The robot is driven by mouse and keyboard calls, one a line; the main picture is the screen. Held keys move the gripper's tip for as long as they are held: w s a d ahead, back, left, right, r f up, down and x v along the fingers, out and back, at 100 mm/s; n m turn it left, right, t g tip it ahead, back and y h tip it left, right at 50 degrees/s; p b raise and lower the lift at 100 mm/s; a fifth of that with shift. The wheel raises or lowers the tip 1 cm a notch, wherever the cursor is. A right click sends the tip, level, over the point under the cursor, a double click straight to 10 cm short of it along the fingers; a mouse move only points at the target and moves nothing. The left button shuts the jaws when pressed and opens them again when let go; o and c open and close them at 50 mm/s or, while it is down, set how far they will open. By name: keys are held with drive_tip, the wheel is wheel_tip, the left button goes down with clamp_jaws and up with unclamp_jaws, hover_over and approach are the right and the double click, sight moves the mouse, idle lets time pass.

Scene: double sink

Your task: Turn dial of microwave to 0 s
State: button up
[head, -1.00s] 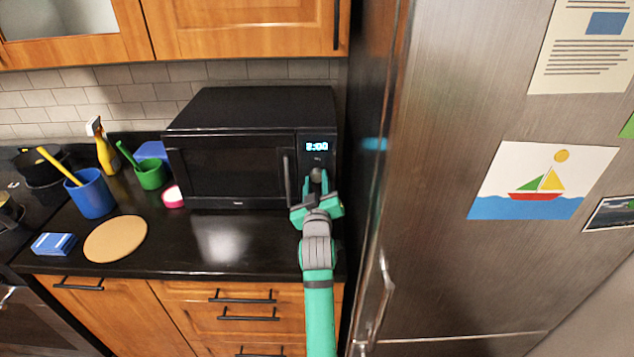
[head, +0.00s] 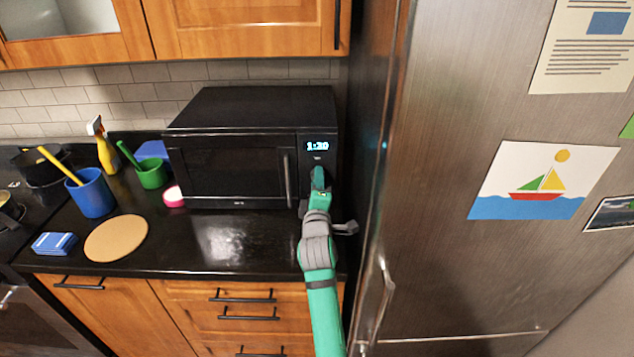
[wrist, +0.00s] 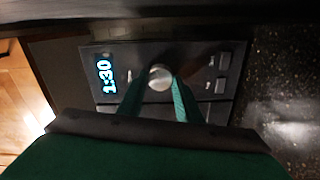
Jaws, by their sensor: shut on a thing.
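The black microwave (head: 230,165) stands on the counter with its door shut. Its display (head: 317,146) is lit in the head view, and in the wrist view the display (wrist: 106,77) reads 1:30. The round silver dial (wrist: 160,75) sits on the control panel below the display. My gripper (head: 318,175) is at the panel, and its green fingers lie on either side of the dial, shut on it. In the head view the gripper hides the dial.
The vertical door handle (head: 287,180) is just left of my gripper. The steel fridge (head: 450,200) rises close on the right. The counter (head: 225,240) in front of the microwave is clear; a round tan board (head: 116,238) lies further left.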

drive_tip(key=n, duration=1.3)
drive_tip(key=shift+a+f+n, duration=0.15)
drive_tip(key=shift+n, duration=0.25)
idle(0.4)
drive_tip(key=o, duration=1)
drive_tip(key=shift+o, duration=0.2)
drive_tip(key=s, duration=1)
drive_tip(key=shift+s, duration=0.4)
